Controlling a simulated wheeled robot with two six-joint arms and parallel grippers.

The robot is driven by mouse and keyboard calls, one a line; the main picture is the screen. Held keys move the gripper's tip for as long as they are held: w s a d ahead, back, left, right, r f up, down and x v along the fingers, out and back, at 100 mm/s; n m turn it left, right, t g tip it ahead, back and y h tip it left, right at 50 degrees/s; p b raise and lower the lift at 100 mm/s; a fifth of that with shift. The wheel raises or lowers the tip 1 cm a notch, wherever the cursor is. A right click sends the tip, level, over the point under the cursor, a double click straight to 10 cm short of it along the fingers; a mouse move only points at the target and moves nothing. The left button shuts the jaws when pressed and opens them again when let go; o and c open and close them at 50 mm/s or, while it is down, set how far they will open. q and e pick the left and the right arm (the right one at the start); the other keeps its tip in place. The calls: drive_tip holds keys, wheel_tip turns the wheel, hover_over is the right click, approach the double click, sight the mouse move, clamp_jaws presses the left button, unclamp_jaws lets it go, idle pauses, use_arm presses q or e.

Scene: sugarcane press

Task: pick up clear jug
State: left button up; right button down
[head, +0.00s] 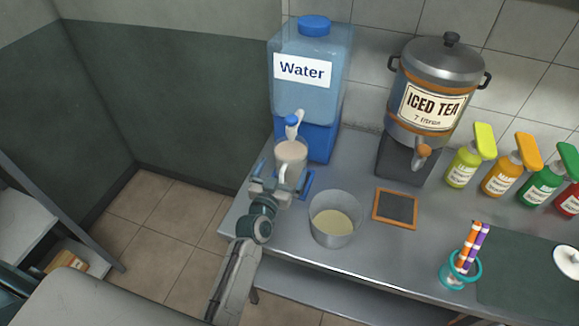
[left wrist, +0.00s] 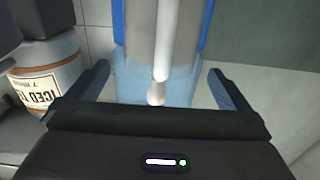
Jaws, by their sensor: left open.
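The clear jug (head: 291,158) stands at the front of the blue water dispenser, under its tap. It looks filled with something pale beige, and its white handle faces my left gripper. My left gripper (head: 270,186) is at the jug's near side, low by the handle, with its jaws open. In the left wrist view, a white upright bar, seemingly the handle (left wrist: 163,45), lies between the two spread fingers of my left gripper (left wrist: 160,88). I cannot tell whether the fingers touch the jug. My right gripper is not in view.
The water dispenser (head: 309,95) rises behind the jug. A metal pot (head: 334,226) with pale liquid stands close on the right, then a small framed slate (head: 395,209). The iced tea urn (head: 432,95), syrup bottles (head: 463,165) and a straw cup (head: 460,270) stand farther right.

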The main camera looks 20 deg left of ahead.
sight(285, 161)
use_arm(q)
drive_tip(key=w+r, duration=0.1)
drive_tip(key=w+p, duration=0.1)
drive_tip(key=shift+w+r+p, duration=0.3)
drive_tip(key=shift+r, duration=0.05)
drive_tip(key=shift+w+f, duration=0.3)
drive_tip(key=shift+w, duration=0.25)
drive_tip(key=shift+w+f, duration=0.15)
drive_tip(key=shift+w, duration=0.3)
drive_tip(key=shift+s+d, duration=0.1)
drive_tip(key=c, duration=1.8)
